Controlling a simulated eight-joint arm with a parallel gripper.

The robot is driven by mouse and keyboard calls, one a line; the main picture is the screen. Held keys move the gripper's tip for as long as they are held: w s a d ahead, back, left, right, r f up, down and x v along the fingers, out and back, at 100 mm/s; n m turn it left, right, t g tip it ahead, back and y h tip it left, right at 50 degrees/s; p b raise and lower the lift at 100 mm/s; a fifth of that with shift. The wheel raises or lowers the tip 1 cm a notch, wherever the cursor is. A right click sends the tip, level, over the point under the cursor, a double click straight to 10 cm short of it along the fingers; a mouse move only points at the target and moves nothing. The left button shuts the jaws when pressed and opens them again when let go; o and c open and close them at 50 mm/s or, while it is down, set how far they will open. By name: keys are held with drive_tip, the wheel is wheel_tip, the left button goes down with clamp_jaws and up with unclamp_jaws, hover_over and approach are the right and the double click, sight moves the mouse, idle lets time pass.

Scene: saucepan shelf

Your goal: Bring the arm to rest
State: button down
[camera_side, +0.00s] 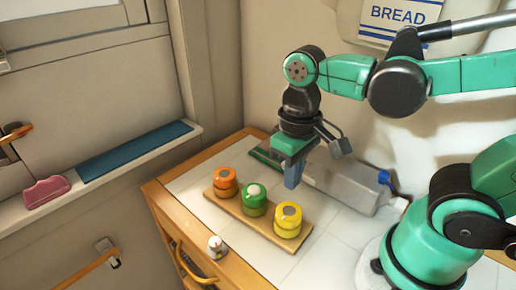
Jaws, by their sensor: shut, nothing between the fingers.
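My gripper (292,176) hangs pointing down above the counter, behind the row of coloured jars. Its fingers are shut with nothing between them. It is apart from the jars, and a grey-clear bottle lies just behind it. My teal and black arm reaches in from the right side.
A wooden board (243,213) holds an orange jar (225,183), a green jar (254,201) and a yellow jar (288,221). A small white item (217,247) stands near the counter's front edge. The bottle (345,185) lies on the tiles. A ledge (100,174) runs at left.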

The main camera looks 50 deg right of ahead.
drive_tip(key=shift+r, duration=0.45)
drive_tip(key=shift+w+d+f+t, duration=0.15)
drive_tip(key=shift+w+t, duration=0.1)
drive_tip(key=shift+t, duration=0.15)
drive_tip(key=w+d+t, duration=0.1)
drive_tip(key=t, duration=0.1)
drive_tip(key=w+d+t, duration=0.1)
drive_tip(key=w+t, duration=0.1)
drive_tip(key=w+d+r+t, duration=0.1)
drive_tip(key=t, duration=0.1)
drive_tip(key=shift+w, duration=0.4)
